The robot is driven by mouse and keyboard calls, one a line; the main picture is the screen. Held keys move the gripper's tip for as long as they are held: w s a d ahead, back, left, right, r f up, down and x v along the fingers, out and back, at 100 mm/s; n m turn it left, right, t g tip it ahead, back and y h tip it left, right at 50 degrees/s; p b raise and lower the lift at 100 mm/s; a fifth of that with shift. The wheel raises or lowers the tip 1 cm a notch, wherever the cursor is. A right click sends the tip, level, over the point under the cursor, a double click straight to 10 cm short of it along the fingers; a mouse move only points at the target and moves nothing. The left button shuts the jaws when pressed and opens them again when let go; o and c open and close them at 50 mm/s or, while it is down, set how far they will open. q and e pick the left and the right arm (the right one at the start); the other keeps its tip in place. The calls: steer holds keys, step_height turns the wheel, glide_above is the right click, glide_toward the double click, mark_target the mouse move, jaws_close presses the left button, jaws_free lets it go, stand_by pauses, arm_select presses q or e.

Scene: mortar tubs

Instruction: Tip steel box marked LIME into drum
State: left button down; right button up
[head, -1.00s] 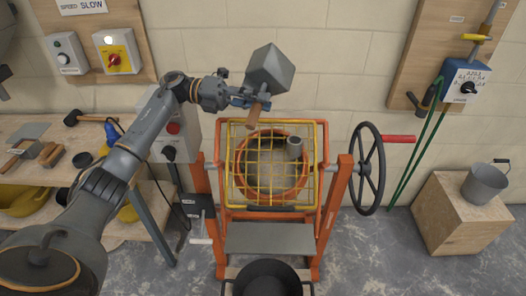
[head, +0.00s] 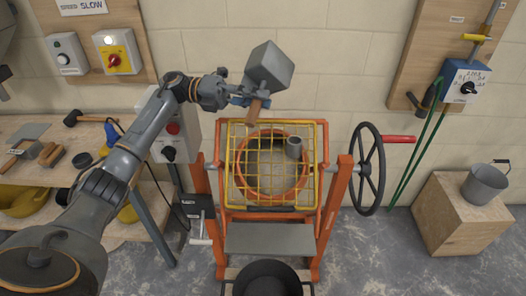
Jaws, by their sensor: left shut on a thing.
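My left gripper (head: 243,96) is shut on a grey steel box (head: 270,66) with a wooden handle (head: 255,109). The box is held tilted above the back edge of the drum frame. No LIME marking can be read on it from here. The orange drum (head: 240,150) stands below, its round mouth behind a yellow wire grid guard (head: 232,200). A small grey cup-like thing (head: 295,148) shows at the right part of the drum mouth. My right gripper is not in view.
A black handwheel (head: 369,168) stands right of the drum, and a black tub (head: 268,280) is below it. A metal bucket (head: 486,182) stands on a wooden block (head: 455,222) at the right. A bench (head: 52,132) with tools is at the left.

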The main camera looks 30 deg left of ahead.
arm_select(q)
step_height(320, 180, down, 12)
steer(key=d+m+y+p, duration=0.2)
steer(key=y, duration=0.4)
steer(key=d+f+m+y, duration=0.1)
steer(key=d+y, duration=0.3)
steer(key=y, duration=0.4)
steer(key=s+d+f+m+t+y+p, duration=0.1)
steer(key=d+y, duration=0.3)
steer(key=y, duration=0.5)
steer(key=shift+s+d+f+m+y, duration=0.15)
steer(key=shift+d+f+m+y, duration=0.15)
stand_by(0.4)
